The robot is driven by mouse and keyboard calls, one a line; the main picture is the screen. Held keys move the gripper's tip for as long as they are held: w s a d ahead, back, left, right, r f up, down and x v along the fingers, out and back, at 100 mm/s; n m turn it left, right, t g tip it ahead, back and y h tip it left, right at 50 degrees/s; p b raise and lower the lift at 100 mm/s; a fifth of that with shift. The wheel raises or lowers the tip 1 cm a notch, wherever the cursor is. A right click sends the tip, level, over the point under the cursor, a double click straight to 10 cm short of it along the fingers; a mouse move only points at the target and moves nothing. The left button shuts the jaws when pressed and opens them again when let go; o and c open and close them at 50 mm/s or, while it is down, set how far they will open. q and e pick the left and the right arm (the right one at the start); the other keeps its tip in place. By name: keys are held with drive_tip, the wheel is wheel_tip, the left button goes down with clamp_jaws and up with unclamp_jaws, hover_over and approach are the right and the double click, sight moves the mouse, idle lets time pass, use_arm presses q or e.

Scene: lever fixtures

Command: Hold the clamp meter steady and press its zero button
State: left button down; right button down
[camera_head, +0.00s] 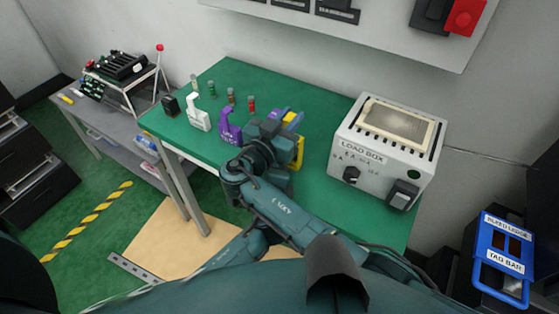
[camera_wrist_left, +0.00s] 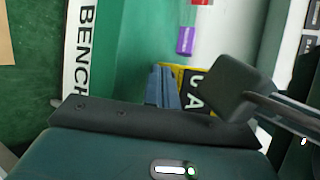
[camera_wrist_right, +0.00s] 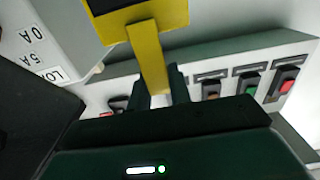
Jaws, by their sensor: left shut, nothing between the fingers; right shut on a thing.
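The clamp meter is yellow with a black face; in the right wrist view its yellow body (camera_wrist_right: 165,22) hangs above a narrow yellow part. My right gripper (camera_wrist_right: 156,78) is shut on that narrow part. In the head view a yellow edge of the meter (camera_head: 299,152) shows beside my teal wrist, which hides most of it. In the left wrist view my left gripper (camera_wrist_left: 161,70) is shut and empty, its tips beside the meter's yellow and black lettered side (camera_wrist_left: 182,73). I cannot tell whether they touch. The zero button cannot be made out.
The green bench (camera_head: 315,208) holds a load box (camera_head: 385,150) on the right. A purple clamp-shaped thing (camera_head: 230,125), a white one (camera_head: 198,113), a black block (camera_head: 170,104) and several small cylinders stand left of my wrist.

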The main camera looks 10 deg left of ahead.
use_arm(q)
drive_tip(key=shift+s+a, duration=0.15)
drive_tip(key=shift+s, duration=0.15)
drive_tip(key=s, duration=0.1)
drive_tip(key=s+a, duration=0.1)
drive_tip(key=s, duration=0.2)
drive_tip(key=shift+s+a, duration=0.2)
drive_tip(key=shift+a, duration=0.2)
idle(0.5)
use_arm(e)
drive_tip(key=c, duration=1.2)
unclamp_jaws()
